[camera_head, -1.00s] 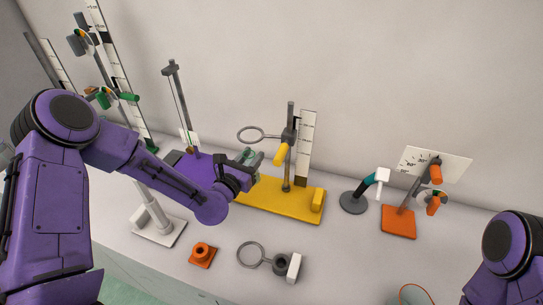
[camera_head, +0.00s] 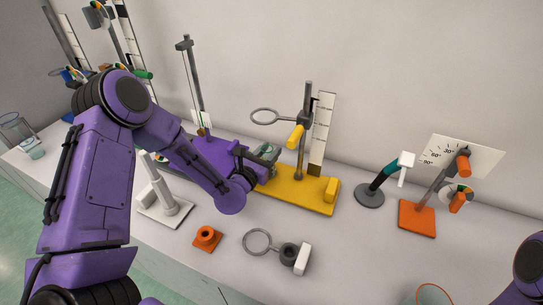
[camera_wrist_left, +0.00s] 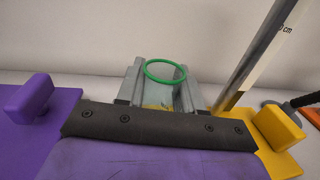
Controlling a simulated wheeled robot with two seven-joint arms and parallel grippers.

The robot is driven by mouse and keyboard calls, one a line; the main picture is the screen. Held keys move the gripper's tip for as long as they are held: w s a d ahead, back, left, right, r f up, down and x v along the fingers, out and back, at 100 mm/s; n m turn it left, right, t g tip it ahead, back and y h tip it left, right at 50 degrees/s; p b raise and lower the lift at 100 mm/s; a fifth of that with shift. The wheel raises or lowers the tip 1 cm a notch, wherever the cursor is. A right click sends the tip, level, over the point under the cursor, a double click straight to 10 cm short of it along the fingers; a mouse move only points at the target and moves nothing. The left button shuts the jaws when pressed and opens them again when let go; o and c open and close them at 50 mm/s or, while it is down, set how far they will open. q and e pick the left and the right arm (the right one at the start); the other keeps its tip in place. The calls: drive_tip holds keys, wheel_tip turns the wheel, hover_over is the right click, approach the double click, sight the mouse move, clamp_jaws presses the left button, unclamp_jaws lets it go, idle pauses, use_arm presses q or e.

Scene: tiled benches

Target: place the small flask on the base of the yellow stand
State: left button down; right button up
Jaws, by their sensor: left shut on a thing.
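The yellow stand has a flat yellow base (camera_head: 300,193), an upright rod, a ring and a yellow-handled clamp. My left gripper (camera_head: 264,160) is at the left end of this base, shut on the small flask (camera_head: 268,150). In the left wrist view, the flask's green rim (camera_wrist_left: 166,70) shows between the fingers (camera_wrist_left: 160,92), with the yellow base (camera_wrist_left: 275,140) to the right. The fingers hide most of the flask. I cannot tell whether its bottom touches the base. My right gripper is out of view.
A purple stand base (camera_head: 210,150) adjoins on the left. A ruler (camera_head: 322,135) stands behind the yellow base. In front lie a loose ring clamp (camera_head: 288,254) and an orange piece (camera_head: 207,238). A grey-based stand (camera_head: 369,195) and an orange-based stand (camera_head: 417,219) are to the right.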

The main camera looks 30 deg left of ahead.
use_arm(q)
drive_tip(key=shift+a, duration=0.15)
drive_tip(key=c, duration=0.8)
unclamp_jaws()
drive_tip(key=shift+o, duration=0.4)
drive_tip(key=shift+s, duration=0.2)
drive_tip(key=s+b, duration=0.1)
drive_tip(key=s, duration=0.2)
drive_tip(key=s+b, duration=0.1)
drive_tip(key=s, duration=0.6)
drive_tip(key=shift+s+a+b, duration=0.35)
drive_tip(key=shift+a+b, duration=0.05)
drive_tip(key=shift+s, duration=0.6)
